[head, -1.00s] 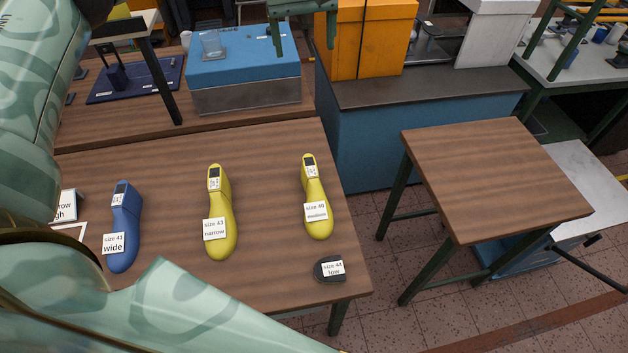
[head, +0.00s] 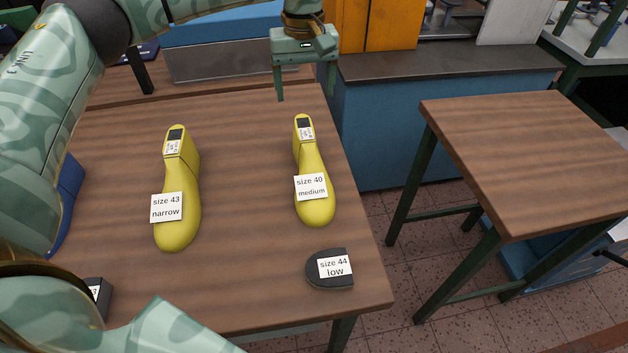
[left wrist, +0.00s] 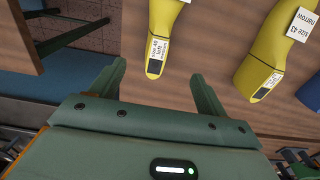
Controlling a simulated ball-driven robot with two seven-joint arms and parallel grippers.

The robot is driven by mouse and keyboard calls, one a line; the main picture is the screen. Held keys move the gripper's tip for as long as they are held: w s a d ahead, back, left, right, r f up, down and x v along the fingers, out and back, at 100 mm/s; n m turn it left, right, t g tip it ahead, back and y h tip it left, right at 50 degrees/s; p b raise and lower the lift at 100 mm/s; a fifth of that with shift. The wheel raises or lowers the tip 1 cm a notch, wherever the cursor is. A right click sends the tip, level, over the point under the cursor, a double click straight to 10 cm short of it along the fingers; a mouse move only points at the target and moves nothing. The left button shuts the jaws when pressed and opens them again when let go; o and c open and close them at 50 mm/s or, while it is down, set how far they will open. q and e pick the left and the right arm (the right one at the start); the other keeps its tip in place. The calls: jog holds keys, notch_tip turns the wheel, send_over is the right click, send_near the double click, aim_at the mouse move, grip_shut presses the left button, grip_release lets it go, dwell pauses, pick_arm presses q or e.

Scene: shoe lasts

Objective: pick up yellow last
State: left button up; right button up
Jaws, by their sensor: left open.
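Two yellow lasts lie on the brown table (head: 245,270). The size 40 medium last (head: 314,207) is on the right, and the size 43 narrow last (head: 178,234) is left of it. My left gripper (head: 308,90) is open and empty, just beyond the heel end of the size 40 last. In the left wrist view, the size 40 last (left wrist: 164,20) points up from between my open fingers (left wrist: 160,85), not touching them. The size 43 last (left wrist: 262,62) shows to its right. My right gripper is not in view.
A dark piece labelled size 44 low (head: 328,270) lies at the near right corner of the table. A blue last (head: 68,200) is mostly hidden behind my arm. A second wooden table (head: 530,150) stands to the right, across a gap.

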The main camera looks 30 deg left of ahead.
aim_at(307, 138)
pick_arm(q)
notch_tip(307, 138, down, 12)
jog(key=b, duration=0.3)
jog(key=shift+r, duration=0.1)
jog(key=shift+s+d+f+b, duration=0.1)
jog(key=shift+f+b, duration=0.3)
jog(key=shift+f, duration=0.35)
notch_tip(307, 138, down, 5)
jog(key=shift+d+r+b, duration=0.15)
jog(key=shift+r+b, duration=0.05)
jog(key=shift+b, duration=0.7)
jog(key=shift+r, duration=0.15)
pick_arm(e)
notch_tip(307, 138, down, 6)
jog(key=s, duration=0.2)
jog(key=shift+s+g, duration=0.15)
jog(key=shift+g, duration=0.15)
pick_arm(q)
jog(key=c, duration=1.5)
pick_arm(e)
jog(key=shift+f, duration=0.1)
